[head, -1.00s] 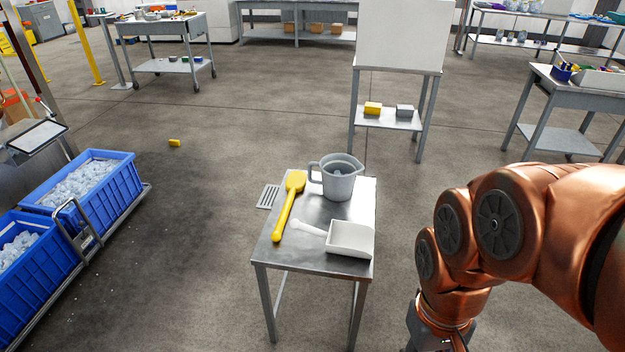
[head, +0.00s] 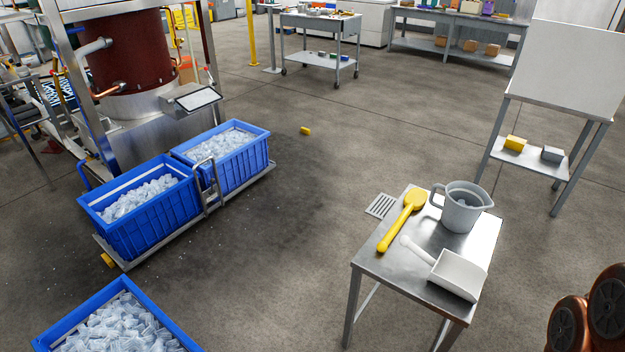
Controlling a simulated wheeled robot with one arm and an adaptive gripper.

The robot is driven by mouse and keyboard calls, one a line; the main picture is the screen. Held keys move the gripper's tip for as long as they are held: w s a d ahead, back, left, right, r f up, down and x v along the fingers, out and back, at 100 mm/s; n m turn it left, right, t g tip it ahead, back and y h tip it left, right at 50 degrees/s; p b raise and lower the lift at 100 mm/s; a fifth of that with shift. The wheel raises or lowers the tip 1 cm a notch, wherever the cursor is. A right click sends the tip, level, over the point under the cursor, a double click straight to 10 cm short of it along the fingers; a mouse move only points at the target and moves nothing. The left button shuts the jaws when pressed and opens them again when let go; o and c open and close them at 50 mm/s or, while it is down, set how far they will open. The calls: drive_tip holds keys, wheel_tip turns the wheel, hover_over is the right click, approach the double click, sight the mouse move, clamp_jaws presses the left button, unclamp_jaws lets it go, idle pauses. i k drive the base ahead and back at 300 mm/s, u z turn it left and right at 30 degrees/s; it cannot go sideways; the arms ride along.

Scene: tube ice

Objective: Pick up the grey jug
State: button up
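The grey jug (head: 462,212) stands upright near the back of a small metal table (head: 385,268) in the head view. Its handle points left and something pale shows inside its open top. A yellow paddle (head: 402,222) lies to its left. A white scoop (head: 458,274) lies in front of it, its handle pointing back left. Only a copper part of my arm shows at the lower right edge. My gripper is outside the frame, so its state is hidden.
Blue crates (head: 150,232) of ice stand on a low cart at left, with another blue crate (head: 118,318) at the bottom. A small yellow block (head: 305,130) lies on the floor. A white-topped stand (head: 567,72) is at right. The floor between the crates and table is clear.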

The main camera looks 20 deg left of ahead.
sight(464, 202)
drive_tip(key=z, duration=1.45)
drive_tip(key=i, duration=1)
drive_tip(key=u, duration=0.25)
